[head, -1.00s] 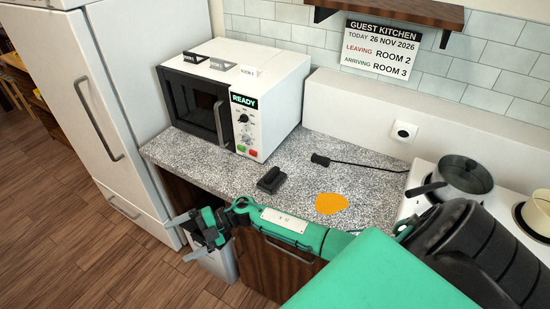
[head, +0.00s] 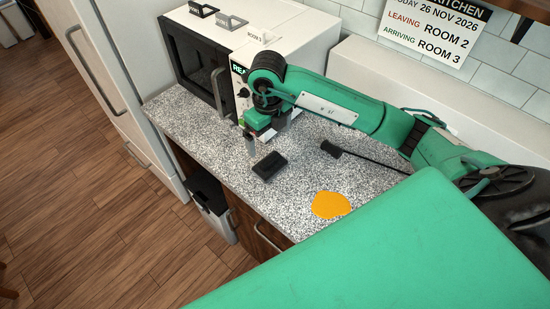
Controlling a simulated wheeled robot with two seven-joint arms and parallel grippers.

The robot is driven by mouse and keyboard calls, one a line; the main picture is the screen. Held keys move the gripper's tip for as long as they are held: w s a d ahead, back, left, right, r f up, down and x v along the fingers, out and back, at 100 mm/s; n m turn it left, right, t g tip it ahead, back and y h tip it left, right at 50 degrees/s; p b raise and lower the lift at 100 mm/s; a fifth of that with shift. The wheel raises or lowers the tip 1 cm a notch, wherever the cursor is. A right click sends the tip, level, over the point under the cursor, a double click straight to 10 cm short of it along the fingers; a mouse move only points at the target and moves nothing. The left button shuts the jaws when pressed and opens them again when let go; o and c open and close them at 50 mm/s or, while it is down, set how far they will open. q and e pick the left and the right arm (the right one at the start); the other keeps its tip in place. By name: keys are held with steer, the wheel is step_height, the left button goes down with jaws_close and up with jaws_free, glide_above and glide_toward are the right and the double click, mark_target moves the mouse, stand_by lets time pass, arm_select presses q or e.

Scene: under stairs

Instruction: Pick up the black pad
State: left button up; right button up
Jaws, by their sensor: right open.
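The black pad (head: 270,166) is a small dark block lying on the speckled grey counter, in front of the microwave. My right gripper (head: 258,150) points down just behind the pad and a little to its left in the picture. Its jaws are open, with a grey finger showing, and nothing is seen between them. The pad looks apart from the fingers, but the exact gap is hard to tell. My left gripper is out of view.
A white microwave (head: 190,75) stands close behind the gripper. An orange patch (head: 331,205) lies on the counter (head: 225,160) right of the pad. A black plug (head: 331,149) with a cable lies behind it. A dark bin (head: 208,190) stands on the floor below the counter's front edge.

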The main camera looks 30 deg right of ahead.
steer(key=p, duration=0.1)
glide_above(270, 158)
steer(key=f, duration=0.5)
steer(key=shift+s+a, duration=0.2)
steer(key=shift+s, duration=0.05)
steer(key=shift+f+p, duration=0.8)
steer(key=shift+f, duration=0.4)
step_height(270, 158, down, 4)
steer(key=shift+w+d+f+p, duration=0.1)
steer(key=shift+w+d+p, duration=0.05)
steer(key=shift+p, duration=1)
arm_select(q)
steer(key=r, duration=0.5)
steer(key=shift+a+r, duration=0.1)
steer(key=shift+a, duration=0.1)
arm_select(e)
steer(key=shift+f, duration=0.2)
steer(key=c, duration=0.7)
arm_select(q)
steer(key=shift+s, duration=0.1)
arm_select(e)
steer(key=shift+r, duration=0.1)
